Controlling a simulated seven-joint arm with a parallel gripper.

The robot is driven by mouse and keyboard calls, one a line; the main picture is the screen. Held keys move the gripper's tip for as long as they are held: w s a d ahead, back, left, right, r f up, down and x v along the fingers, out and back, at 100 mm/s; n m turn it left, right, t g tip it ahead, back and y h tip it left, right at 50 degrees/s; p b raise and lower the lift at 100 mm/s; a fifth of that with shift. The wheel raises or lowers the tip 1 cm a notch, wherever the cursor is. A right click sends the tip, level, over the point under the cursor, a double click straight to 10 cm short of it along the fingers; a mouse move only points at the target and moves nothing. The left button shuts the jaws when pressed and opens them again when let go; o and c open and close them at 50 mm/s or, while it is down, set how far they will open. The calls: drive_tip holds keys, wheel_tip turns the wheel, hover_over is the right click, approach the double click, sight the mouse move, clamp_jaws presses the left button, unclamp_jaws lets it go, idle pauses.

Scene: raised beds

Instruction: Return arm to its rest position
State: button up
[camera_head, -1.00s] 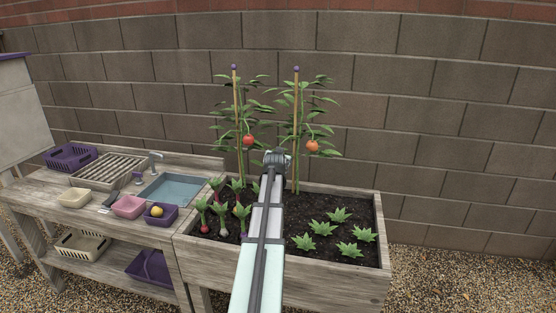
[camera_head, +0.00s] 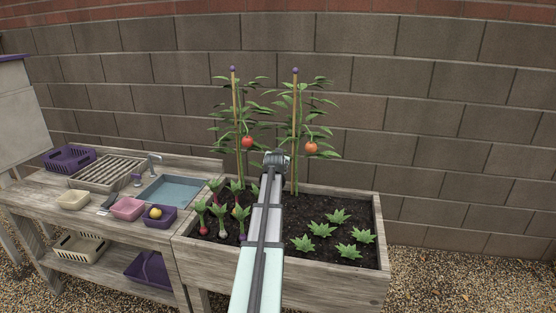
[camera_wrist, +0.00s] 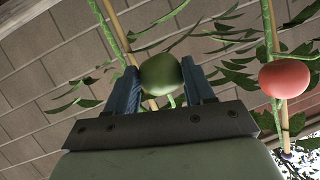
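My gripper (camera_wrist: 162,80) has its two blue-grey fingers on either side of a round green tomato (camera_wrist: 161,75) in the wrist view. Both fingers meet its sides, so the gripper looks shut on it. A short bit of green stem shows at the tomato; whether it is still joined to the plant is unclear. In the head view my gripper (camera_head: 277,160) is in front of the two staked plants, above the bed, and hides the green tomato. My arm reaches up to it from the bottom edge.
A red tomato (camera_head: 247,141) and an orange tomato (camera_head: 311,147) hang on the plants nearby. The raised bed (camera_head: 330,285) holds root vegetables (camera_head: 221,219) and leafy plants (camera_head: 321,228). A sink bench (camera_head: 60,210) with baskets stands left. A block wall (camera_head: 450,120) stands behind.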

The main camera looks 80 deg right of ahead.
drive_tip(key=c, duration=0.8)
drive_tip(key=shift+o, duration=0.2)
drive_tip(key=shift+m, duration=1.2)
drive_tip(key=shift+m, duration=1.1)
drive_tip(key=shift+m, duration=1.2)
drive_tip(key=shift+m, duration=1.1)
